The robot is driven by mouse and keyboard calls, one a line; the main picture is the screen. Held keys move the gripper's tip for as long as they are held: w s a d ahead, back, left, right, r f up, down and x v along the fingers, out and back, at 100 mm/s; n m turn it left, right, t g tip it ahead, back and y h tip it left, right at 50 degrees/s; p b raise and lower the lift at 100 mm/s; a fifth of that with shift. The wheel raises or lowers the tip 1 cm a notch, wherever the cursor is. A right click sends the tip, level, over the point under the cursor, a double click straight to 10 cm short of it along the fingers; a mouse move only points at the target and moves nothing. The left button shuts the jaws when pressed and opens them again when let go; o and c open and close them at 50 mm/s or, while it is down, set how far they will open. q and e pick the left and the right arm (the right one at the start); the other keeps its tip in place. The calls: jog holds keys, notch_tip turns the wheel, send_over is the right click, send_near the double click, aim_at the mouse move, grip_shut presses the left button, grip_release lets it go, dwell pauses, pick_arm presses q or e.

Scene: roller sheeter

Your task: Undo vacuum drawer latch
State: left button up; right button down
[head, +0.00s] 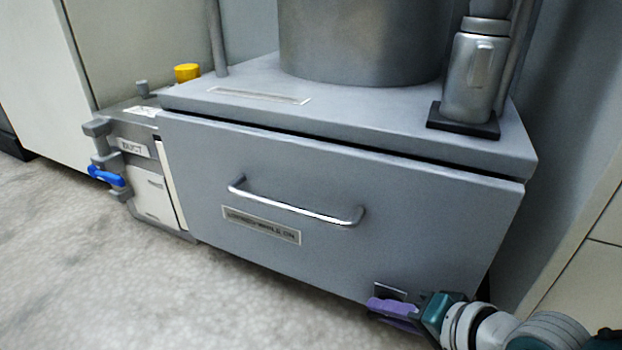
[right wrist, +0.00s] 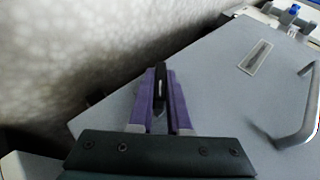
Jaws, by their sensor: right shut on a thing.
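The grey vacuum drawer (head: 330,250) fills the middle of the head view, with a curved metal handle (head: 300,210) and a label plate (head: 262,224) on its front. It also shows in the right wrist view (right wrist: 215,105). The small dark latch (head: 388,291) is at the lower right of the drawer front. My right gripper (head: 396,306) has purple fingers and is shut on the latch's dark lever (right wrist: 160,80), which shows between the fingertips in the right wrist view. The fingers hide part of the latch. My left gripper is not in view.
A metal cylinder (head: 365,40) and a bottle-shaped metal part (head: 472,75) stand on the cabinet top. A duct unit (head: 150,185) with a blue valve handle (head: 105,176) is at left. Open floor (head: 130,280) lies in front. A pale cabinet (head: 590,240) is at right.

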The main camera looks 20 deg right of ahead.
jog(key=shift+d+t+y, duration=0.2)
jog(key=shift+t+y, duration=0.2)
jog(key=shift+t, duration=0.3)
jog(key=shift+d+f+m, duration=0.1)
jog(key=shift+f+m, duration=0.05)
jog(key=shift+m, duration=0.15)
jog(key=shift+s+t+y, duration=0.1)
jog(key=shift+t+y, duration=0.2)
jog(key=shift+t, duration=0.3)
jog(key=c, duration=0.9)
grip_release()
jog(key=shift+o, duration=0.2)
jog(key=shift+w+d, duration=0.1)
jog(key=shift+w, duration=0.1)
